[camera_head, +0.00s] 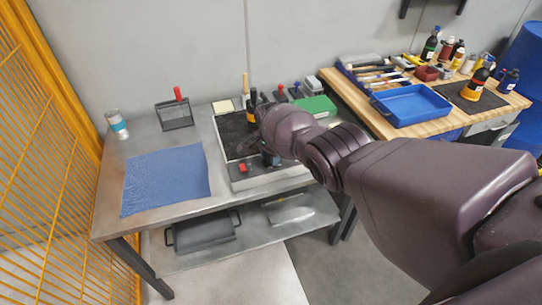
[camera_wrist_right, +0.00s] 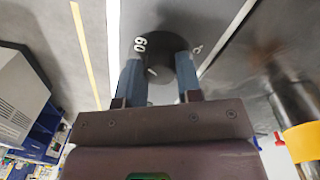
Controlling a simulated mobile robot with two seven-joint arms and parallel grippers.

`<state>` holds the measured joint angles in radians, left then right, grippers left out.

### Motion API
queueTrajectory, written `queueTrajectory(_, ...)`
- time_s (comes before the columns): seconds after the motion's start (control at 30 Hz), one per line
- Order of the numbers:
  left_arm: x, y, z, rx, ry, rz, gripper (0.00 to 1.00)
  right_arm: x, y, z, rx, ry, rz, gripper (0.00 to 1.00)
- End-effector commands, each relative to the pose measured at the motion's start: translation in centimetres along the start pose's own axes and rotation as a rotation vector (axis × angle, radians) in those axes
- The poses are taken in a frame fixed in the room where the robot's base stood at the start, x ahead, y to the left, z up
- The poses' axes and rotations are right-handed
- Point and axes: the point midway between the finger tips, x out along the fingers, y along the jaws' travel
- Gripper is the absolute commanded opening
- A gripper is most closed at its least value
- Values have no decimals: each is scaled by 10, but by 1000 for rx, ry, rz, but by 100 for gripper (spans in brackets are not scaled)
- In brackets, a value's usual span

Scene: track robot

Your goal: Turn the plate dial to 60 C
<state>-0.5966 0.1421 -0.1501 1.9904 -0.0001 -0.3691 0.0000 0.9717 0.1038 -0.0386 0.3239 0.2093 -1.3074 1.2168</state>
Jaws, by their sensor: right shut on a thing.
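The plate (camera_head: 238,132), with a dark top and a pale front, stands on the grey metal table. A red switch (camera_head: 241,168) sits on its front panel. My right gripper (camera_head: 270,158) is at this front panel, and the dial is hidden there in the head view. In the right wrist view, my right gripper (camera_wrist_right: 159,68) is shut on the dark round dial (camera_wrist_right: 160,50), one finger on each side. A short white mark shows on the dial. A "60" label (camera_wrist_right: 140,44) is printed beside it; another label on the right is partly hidden. My left gripper is not in view.
A blue cloth (camera_head: 165,180) lies left of the plate. A green box (camera_head: 315,106) is right of the plate. A wooden bench with a blue tray (camera_head: 411,104) stands right. Yellow mesh fencing is at left.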

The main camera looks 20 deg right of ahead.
Motion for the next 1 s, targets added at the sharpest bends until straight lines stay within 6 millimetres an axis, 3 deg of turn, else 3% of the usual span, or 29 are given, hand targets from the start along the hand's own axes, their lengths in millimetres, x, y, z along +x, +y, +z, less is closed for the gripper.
queueTrajectory(0.1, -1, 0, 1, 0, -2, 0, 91, 0, 0, 0, 1, 0, 1, 9)
queueTrajectory(0.13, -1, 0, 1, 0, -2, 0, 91, 0, 0, 0, 1, 0, 1, 34)
queueTrajectory(0.3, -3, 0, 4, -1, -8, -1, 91, 0, 0, 0, 0, 0, 1, 58)
queueTrajectory(0.67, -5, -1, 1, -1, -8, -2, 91, -5, 0, 0, 0, 1, -1, 58)
queueTrajectory(1.0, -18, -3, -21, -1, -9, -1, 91, -48, 0, 0, 0, 1, -2, 58)
